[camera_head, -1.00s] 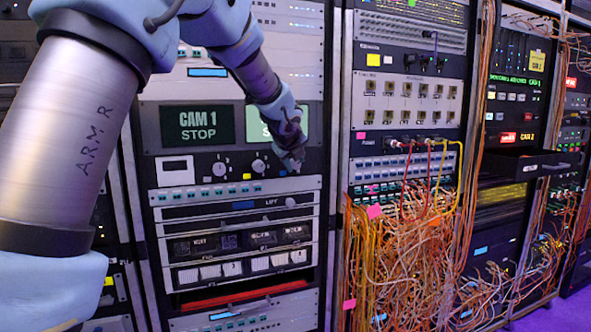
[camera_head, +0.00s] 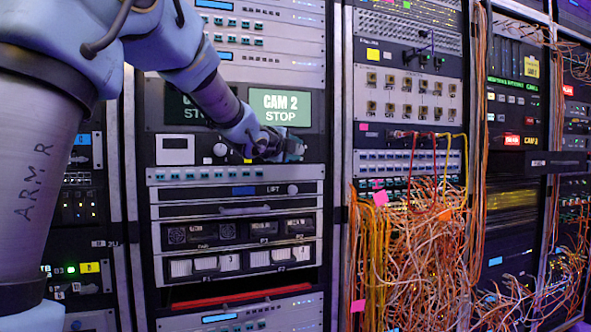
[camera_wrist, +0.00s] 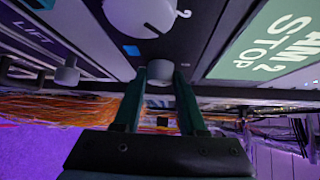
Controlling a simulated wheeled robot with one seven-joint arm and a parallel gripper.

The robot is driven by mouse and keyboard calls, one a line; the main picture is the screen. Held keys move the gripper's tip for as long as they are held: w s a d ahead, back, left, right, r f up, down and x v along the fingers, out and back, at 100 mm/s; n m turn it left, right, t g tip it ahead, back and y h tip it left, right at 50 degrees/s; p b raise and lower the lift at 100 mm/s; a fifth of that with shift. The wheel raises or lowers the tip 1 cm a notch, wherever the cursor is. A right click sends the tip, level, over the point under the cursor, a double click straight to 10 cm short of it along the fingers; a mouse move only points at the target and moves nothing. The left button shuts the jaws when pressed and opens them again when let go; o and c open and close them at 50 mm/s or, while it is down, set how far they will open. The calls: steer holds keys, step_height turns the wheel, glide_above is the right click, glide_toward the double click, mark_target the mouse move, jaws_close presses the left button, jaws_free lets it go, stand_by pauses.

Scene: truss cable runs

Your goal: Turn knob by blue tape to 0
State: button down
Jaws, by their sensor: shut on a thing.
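In the wrist view a small grey round knob (camera_wrist: 160,69) stands out from the dark panel, with a blue tape piece (camera_wrist: 131,50) beside it. The two fingers of my gripper (camera_wrist: 160,79) are on either side of this knob and shut on it. In the head view my gripper (camera_head: 291,149) is at the right end of the knob panel, under the lit CAM 2 STOP screen (camera_head: 281,107), and hides the knob and blue tape. No scale or 0 mark around the knob can be read.
A larger white knob (camera_wrist: 143,14) is close to my fingers in the wrist view. On the same panel are a left knob (camera_head: 220,150) and a white display box (camera_head: 175,150). Orange cables (camera_head: 420,255) hang in a thick tangle on the rack to the right.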

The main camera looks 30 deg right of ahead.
steer(key=shift+f+n+t+h+b, duration=0.3)
steer(key=shift+n+h+b, duration=0.15)
steer(key=shift+b, duration=1.1)
steer(key=shift+r+n, duration=0.2)
steer(key=shift+n, duration=0.05)
steer(key=shift+c, duration=2.3)
jaws_free()
steer(key=b+v, duration=0.1)
steer(key=v, duration=0.9)
steer(key=shift+s+a, duration=0.2)
steer(key=shift+a, duration=0.1)
steer(key=shift+f, duration=0.15)
